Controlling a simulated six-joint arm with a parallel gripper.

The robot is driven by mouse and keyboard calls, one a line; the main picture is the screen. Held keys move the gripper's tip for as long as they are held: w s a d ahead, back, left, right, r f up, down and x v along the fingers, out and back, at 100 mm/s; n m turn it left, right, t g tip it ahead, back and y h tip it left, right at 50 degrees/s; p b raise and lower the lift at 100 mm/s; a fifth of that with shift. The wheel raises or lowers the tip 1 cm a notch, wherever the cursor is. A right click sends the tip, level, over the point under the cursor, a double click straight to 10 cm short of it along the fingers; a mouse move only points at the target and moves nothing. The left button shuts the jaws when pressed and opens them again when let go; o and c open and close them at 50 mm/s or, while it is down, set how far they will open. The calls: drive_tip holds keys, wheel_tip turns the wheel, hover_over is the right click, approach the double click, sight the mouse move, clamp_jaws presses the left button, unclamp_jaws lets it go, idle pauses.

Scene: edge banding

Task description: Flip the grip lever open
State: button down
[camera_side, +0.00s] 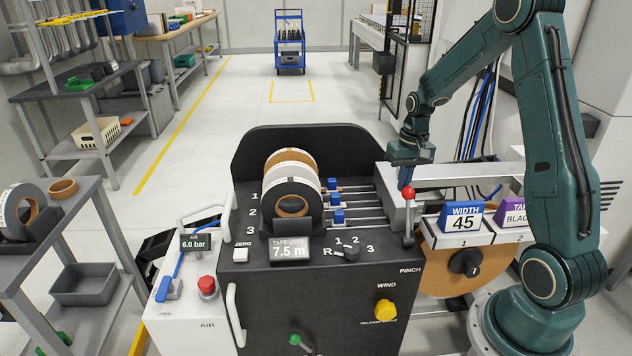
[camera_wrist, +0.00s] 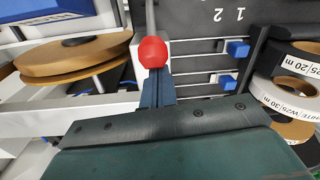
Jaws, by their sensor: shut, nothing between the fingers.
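A lever with a red ball knob (camera_side: 408,192) stands nearly upright at the right end of the black machine, with the word PINCH printed below it. No label reading grip is legible. In the wrist view the red knob (camera_wrist: 152,52) sits just beyond my fingertips. My gripper (camera_side: 405,180) is shut and empty, pointing down right at the knob; its closed fingers (camera_wrist: 156,88) show in the wrist view. Whether they touch the knob I cannot tell. A green-handled lever (camera_side: 300,342) also sits low on the machine's front, far from my gripper.
Tape rolls (camera_side: 291,185) stand left on the machine, beside guide rods with blue blocks (camera_side: 337,216). A yellow knob (camera_side: 385,309) is on the front.

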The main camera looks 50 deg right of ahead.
drive_tip(key=shift+s+a+r, duration=0.45)
drive_tip(key=shift+s+a, duration=0.15)
drive_tip(key=s+a, duration=0.9)
drive_tip(key=shift+s+a+f, duration=0.2)
drive_tip(key=shift+s+a, duration=0.05)
drive_tip(key=shift+a, duration=0.05)
drive_tip(key=shift+w+d+r, duration=1.4)
drive_tip(key=shift+w+r, duration=0.55)
drive_tip(key=s+a+r, duration=0.4)
drive_tip(key=s+r, duration=0.1)
drive_tip(key=shift+s+a+r+t+h, duration=0.2)
drive_tip(key=shift+s+a+t+h, duration=0.1)
drive_tip(key=shift+a+t, duration=0.1)
